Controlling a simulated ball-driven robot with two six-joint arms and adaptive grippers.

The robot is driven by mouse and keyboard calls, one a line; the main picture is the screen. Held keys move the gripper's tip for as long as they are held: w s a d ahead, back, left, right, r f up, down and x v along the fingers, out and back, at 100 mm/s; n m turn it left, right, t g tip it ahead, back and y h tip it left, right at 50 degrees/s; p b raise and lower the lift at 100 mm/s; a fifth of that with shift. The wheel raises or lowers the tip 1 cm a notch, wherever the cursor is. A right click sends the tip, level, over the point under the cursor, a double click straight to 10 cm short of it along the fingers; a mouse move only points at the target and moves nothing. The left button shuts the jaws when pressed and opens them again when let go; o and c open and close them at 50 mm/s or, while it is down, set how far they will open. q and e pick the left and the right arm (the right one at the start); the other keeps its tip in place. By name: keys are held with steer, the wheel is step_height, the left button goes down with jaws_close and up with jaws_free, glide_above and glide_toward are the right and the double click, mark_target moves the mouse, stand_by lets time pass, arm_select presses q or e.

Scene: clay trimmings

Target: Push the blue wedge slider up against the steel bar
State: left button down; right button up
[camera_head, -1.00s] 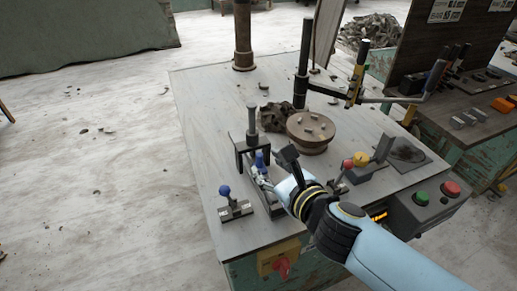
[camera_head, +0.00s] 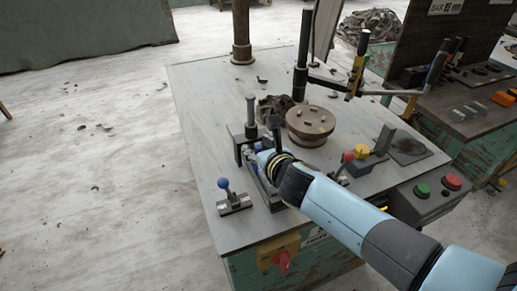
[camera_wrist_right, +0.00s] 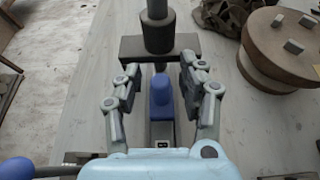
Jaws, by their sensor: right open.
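My right gripper (camera_wrist_right: 158,82) is open, one finger on each side of the blue piece, with no clear contact. In the head view my right gripper (camera_head: 262,146) hides most of the slider. A dark steel bar (camera_wrist_right: 134,47) with a grey upright post crosses just beyond the blue piece; whether they touch is hard to tell. The bar's frame also shows in the head view (camera_head: 240,139). My left gripper is not in view.
A blue-knobbed lever (camera_head: 224,184) stands left of the rail. A round brown turntable (camera_head: 310,124) with small blocks and a dark clay heap (camera_head: 273,107) lie beyond. Red and yellow knobs (camera_head: 361,152) are to the right. The bench's left side (camera_head: 200,120) is clear.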

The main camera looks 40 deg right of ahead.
jaws_close()
stand_by(0.5)
steer(key=shift+s+a+p, duration=0.15)
steer(key=shift+s+p, duration=0.15)
steer(key=shift+s, duration=0.3)
jaws_free()
